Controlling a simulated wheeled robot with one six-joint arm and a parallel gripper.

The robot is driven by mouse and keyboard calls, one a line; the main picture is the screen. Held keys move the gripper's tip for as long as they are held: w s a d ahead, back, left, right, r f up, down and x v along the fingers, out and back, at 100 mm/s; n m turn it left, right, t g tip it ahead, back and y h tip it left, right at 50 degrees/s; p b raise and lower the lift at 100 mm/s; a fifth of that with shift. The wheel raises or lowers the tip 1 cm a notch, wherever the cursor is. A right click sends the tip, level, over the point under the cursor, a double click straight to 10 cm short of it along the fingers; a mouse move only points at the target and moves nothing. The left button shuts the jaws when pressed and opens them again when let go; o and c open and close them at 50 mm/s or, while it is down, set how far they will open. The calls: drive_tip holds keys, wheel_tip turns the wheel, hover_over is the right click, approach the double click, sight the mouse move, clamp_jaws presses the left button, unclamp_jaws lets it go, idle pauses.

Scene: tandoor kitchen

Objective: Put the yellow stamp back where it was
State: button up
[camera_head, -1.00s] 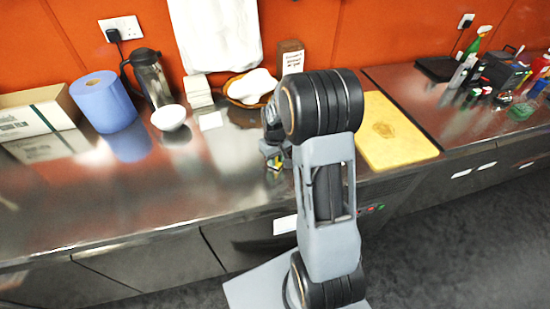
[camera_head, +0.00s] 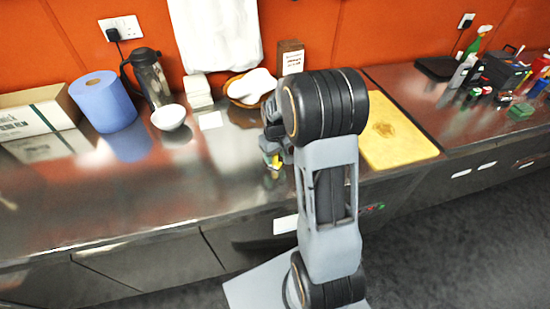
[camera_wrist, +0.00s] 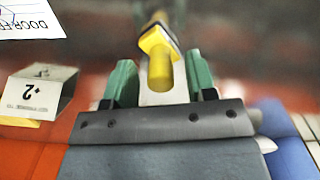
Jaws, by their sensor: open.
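The yellow stamp (camera_wrist: 160,68) shows in the wrist view between the two green fingertips of my gripper (camera_wrist: 161,82), with its wider block beyond them. The fingers stand apart, with a visible gap on each side of the stamp's handle. In the head view my gripper is low over the steel counter, partly hidden behind my arm, with a small yellow patch (camera_head: 271,160) at its tip. I cannot tell whether the stamp rests on the counter.
The steel counter (camera_head: 190,185) is clear to the left. A yellow board (camera_head: 392,150) lies to the right of my arm. Behind stand a basket (camera_head: 232,95), white bowl (camera_head: 168,118), jug (camera_head: 150,78) and blue roll (camera_head: 103,103).

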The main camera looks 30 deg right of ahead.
wheel_tip(320, 180, up, 10)
drive_tip(key=shift+f, duration=0.1)
drive_tip(key=s+a+r+t, duration=0.2)
drive_tip(key=s+a, duration=0.2)
drive_tip(key=s, duration=0.4)
drive_tip(key=s+a+r+m+t, duration=0.1)
drive_tip(key=s+a+r+t, duration=0.1)
drive_tip(key=s+a, duration=0.3)
drive_tip(key=shift+s+a+r, duration=0.3)
drive_tip(key=shift+s+r, duration=0.15)
drive_tip(key=shift+s, duration=1)
